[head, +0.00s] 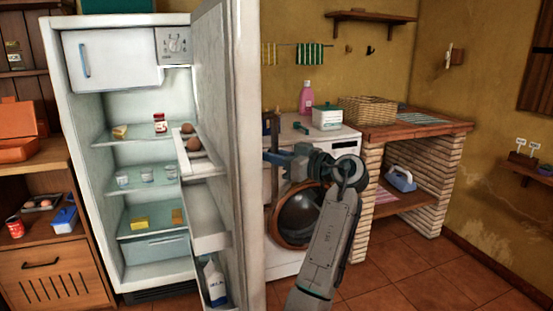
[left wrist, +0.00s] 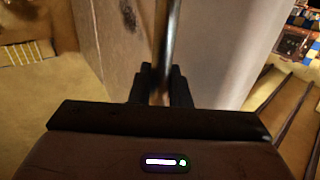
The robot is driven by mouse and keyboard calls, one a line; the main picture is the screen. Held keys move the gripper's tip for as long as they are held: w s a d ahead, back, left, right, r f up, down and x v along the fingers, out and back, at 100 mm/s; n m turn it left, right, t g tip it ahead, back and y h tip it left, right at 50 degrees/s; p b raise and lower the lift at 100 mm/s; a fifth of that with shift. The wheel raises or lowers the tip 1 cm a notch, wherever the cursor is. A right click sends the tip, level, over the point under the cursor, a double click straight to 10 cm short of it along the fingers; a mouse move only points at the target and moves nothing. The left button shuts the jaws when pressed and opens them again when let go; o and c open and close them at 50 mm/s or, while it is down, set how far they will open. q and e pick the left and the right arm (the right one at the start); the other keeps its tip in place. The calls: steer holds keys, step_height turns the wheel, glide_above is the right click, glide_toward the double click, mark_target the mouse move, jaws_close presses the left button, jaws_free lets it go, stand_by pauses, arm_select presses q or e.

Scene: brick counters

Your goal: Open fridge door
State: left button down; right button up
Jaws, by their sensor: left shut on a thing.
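The white fridge (head: 122,200) stands at the left with its inside showing shelves, food and a small freezer box. Its door (head: 250,90) stands wide open, swung out toward me, seen nearly edge-on with its inner racks facing left. My left gripper (head: 275,158) is at the outer face of the door, to its right. In the left wrist view the door handle, a thin metal bar (left wrist: 170,40), runs between the dark fingers of my left gripper (left wrist: 160,88), which are shut on it. My right gripper is not in view.
A washing machine (head: 345,140) stands behind my left arm. A brick counter (head: 430,127) with a basket (head: 366,110) is farther right. A wooden cabinet (head: 55,275) is left of the fridge. Tiled floor (head: 420,285) lies clear at the front right.

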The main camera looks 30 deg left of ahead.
arm_select(q)
steer(key=shift+w+d, duration=0.1)
steer(key=shift+w, duration=0.15)
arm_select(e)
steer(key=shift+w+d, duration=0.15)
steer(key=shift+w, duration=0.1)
arm_select(q)
steer(key=c, duration=1.4)
jaws_free()
steer(key=shift+c, duration=0.2)
